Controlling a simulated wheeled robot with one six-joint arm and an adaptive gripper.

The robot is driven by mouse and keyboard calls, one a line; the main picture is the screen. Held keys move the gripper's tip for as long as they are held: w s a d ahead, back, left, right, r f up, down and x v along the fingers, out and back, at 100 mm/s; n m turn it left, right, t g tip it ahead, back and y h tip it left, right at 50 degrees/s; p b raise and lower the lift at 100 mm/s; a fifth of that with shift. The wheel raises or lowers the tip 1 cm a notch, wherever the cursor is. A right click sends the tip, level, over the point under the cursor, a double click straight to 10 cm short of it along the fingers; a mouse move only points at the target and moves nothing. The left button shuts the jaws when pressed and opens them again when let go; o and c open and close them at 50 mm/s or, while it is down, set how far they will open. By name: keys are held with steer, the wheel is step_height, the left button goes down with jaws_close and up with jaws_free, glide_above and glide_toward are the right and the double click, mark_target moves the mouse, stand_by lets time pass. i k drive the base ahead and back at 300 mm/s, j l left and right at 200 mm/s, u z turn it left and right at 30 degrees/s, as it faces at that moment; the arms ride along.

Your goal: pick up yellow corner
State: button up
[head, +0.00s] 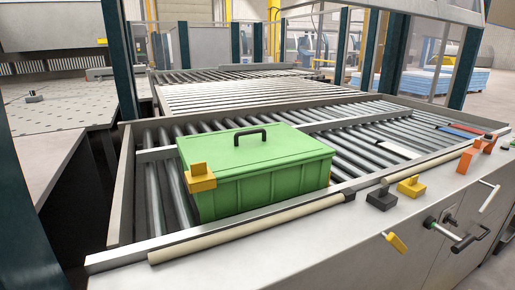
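Several yellow pieces show in the head view. A yellow-orange corner piece (200,179) with an upright tab sits against the near left corner of a green lidded box (262,185). A yellow block (411,187) with a tab rests on the grey front ledge (290,240), right of the box. Another yellow piece (396,242) is at the front face of the ledge, tilted. I cannot tell which one the task names. My gripper is not in view.
The box stands on a roller conveyor (385,130). A black block (381,198) sits beside the yellow block. Orange blocks (467,160) stand farther right. A handle (460,238) sticks out of the front. A pale bar (250,229) runs along the ledge.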

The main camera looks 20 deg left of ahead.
mark_target(411, 188)
steer(key=i+l+u, duration=0.25)
steer(key=u, duration=0.15)
steer(key=i+l+u, duration=0.15)
steer(key=l+u, duration=0.2)
steer(key=l, duration=0.15)
